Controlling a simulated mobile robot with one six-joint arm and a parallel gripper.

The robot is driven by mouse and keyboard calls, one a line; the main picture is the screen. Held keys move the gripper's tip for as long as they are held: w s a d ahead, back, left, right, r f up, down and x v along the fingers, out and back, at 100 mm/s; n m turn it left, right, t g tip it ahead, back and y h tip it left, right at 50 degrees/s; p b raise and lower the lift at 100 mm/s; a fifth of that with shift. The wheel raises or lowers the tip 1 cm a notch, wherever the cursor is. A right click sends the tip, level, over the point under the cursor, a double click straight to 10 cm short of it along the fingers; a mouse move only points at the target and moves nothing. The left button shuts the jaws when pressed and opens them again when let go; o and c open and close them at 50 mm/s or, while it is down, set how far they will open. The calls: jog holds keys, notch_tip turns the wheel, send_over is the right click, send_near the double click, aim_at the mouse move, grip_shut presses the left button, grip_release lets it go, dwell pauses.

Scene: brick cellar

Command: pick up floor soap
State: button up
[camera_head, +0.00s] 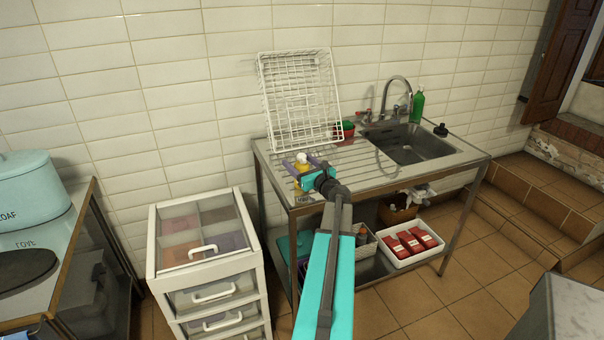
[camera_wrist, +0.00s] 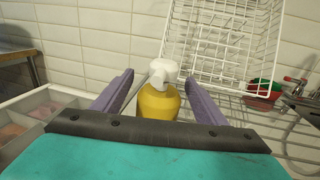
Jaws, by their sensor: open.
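A yellow bottle with a white pump top stands on the sink's metal drainboard; this is likely the floor soap (camera_wrist: 159,103). In the head view the bottle (camera_head: 302,164) is partly hidden by my gripper. My gripper (camera_wrist: 160,92) is open, its two purple fingers on either side of the bottle in the wrist view. The fingers look apart from the bottle, with a gap on each side. In the head view my gripper (camera_head: 299,163) is over the drainboard's front left part. The bottle's lower part is hidden behind the gripper's body.
A white wire rack (camera_head: 300,100) leans on the wall behind the bottle. A red and green container (camera_head: 345,130) stands right of it. The sink basin (camera_head: 418,145), tap (camera_head: 400,95) and green bottle (camera_head: 418,104) are farther right. A white drawer unit (camera_head: 205,262) stands left.

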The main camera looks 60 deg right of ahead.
jog(key=shift+x, duration=1.05)
jog(key=c, duration=1.2)
jog(key=shift+r, duration=0.25)
jog(key=s+a+r+b, duration=0.1)
jog(key=s, duration=0.4)
jog(key=s+a+r+b, duration=0.1)
jog(key=s+r+b, duration=0.1)
jog(key=s, duration=0.3)
jog(key=s+a+r+b, duration=0.1)
jog(key=s, duration=0.4)
jog(key=shift+s+a+r, duration=0.15)
jog(key=shift+s+r, duration=0.15)
jog(key=shift+s, duration=0.05)
